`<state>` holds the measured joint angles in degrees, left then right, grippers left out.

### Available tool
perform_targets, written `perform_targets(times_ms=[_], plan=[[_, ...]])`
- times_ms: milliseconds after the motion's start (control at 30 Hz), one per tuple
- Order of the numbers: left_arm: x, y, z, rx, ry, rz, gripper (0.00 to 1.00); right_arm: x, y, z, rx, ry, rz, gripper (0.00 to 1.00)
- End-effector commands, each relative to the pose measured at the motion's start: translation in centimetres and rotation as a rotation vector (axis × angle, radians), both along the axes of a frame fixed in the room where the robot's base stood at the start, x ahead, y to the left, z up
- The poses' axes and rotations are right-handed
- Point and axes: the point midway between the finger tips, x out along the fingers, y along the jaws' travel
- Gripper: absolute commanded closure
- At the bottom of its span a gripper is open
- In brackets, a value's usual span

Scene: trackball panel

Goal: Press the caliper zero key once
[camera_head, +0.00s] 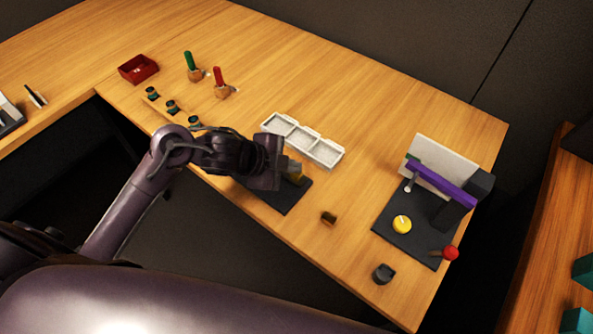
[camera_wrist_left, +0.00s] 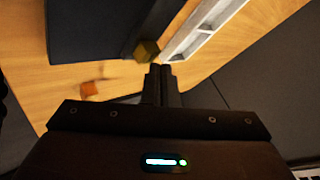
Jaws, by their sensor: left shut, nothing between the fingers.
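My left gripper (camera_head: 296,170) is shut and empty over the dark mat-like plate (camera_head: 290,198) at the table's front edge. Its two fingers (camera_wrist_left: 160,72) lie together in the left wrist view. A small dark yellow block (camera_wrist_left: 147,50) shows just past the fingertips; contact cannot be told. I cannot tell which part is the caliper zero key. My right gripper is not in view.
A white tray with compartments (camera_head: 303,139) lies behind my left gripper. A small brown block (camera_head: 328,218) and a dark piece (camera_head: 384,273) sit near the front edge. A red box (camera_head: 138,69) and green (camera_head: 189,60) and red (camera_head: 218,76) handled items stand far left.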

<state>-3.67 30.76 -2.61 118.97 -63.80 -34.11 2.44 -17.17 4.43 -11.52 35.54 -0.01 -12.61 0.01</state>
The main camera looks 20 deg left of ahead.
Motion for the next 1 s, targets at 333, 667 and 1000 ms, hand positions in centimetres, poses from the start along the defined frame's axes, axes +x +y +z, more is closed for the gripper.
perform_targets(times_ms=[333,667,1000], plan=[[-0.01,-0.01,-0.40,0.000,0.000,0.000,1.00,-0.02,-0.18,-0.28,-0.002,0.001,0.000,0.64],[-0.02,-0.01,-0.81,0.000,0.001,-0.001,1.00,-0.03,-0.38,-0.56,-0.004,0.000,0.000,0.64],[-0.02,0.00,-0.95,0.000,0.001,-0.001,1.00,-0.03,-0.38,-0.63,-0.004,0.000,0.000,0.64]])
